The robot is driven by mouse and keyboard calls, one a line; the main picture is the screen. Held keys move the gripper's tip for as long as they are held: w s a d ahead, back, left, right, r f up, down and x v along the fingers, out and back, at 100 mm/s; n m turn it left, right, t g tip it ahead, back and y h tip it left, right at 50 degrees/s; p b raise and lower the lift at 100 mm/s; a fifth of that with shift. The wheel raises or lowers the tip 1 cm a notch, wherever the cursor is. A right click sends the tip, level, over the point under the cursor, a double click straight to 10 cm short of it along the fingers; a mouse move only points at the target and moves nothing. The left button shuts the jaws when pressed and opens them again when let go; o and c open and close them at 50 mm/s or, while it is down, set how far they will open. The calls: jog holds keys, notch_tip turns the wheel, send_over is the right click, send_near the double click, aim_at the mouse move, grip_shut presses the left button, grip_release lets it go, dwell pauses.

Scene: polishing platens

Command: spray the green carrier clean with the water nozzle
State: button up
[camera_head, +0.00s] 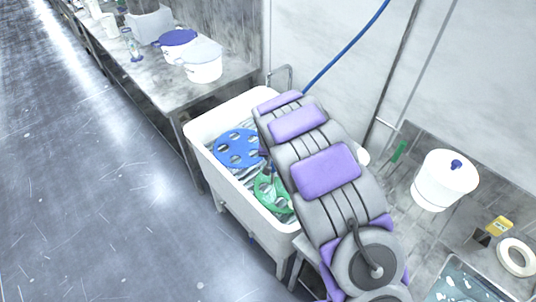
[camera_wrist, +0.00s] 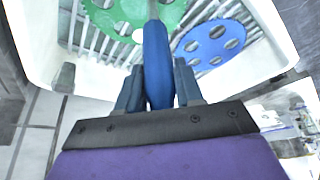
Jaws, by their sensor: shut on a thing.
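The green carrier (camera_head: 264,193) is a disc with round holes. It lies in the near part of the white sink (camera_head: 208,157), partly hidden by my arm. In the wrist view the green carrier (camera_wrist: 112,20) lies on the slatted rack beyond the nozzle. My gripper (camera_wrist: 158,88) is shut on the blue water nozzle (camera_wrist: 156,50), whose tip points toward the carrier. A pale round spot shows at the carrier's edge by the nozzle tip; I cannot tell whether it is water. In the head view my arm hides most of the gripper.
A blue carrier (camera_head: 237,148) lies on the rack beside the green one. A blue hose (camera_head: 345,47) runs up along the wall. A steel bench (camera_head: 150,72) with lidded tubs (camera_head: 202,62) stands at left. A white canister (camera_head: 443,182) stands right of my arm.

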jog(key=s+d, duration=0.1)
jog(key=d, duration=0.9)
jog(key=shift+s, duration=0.3)
jog(key=shift+w, duration=0.1)
dwell(0.9)
jog(key=w+a, duration=0.3)
jog(key=w, duration=1.6)
jog(key=shift+w, duration=0.2)
dwell(0.8)
dwell(0.6)
jog(key=shift+r, duration=0.1)
jog(key=shift+r+p, duration=0.7)
jog(key=shift+r, duration=1.7)
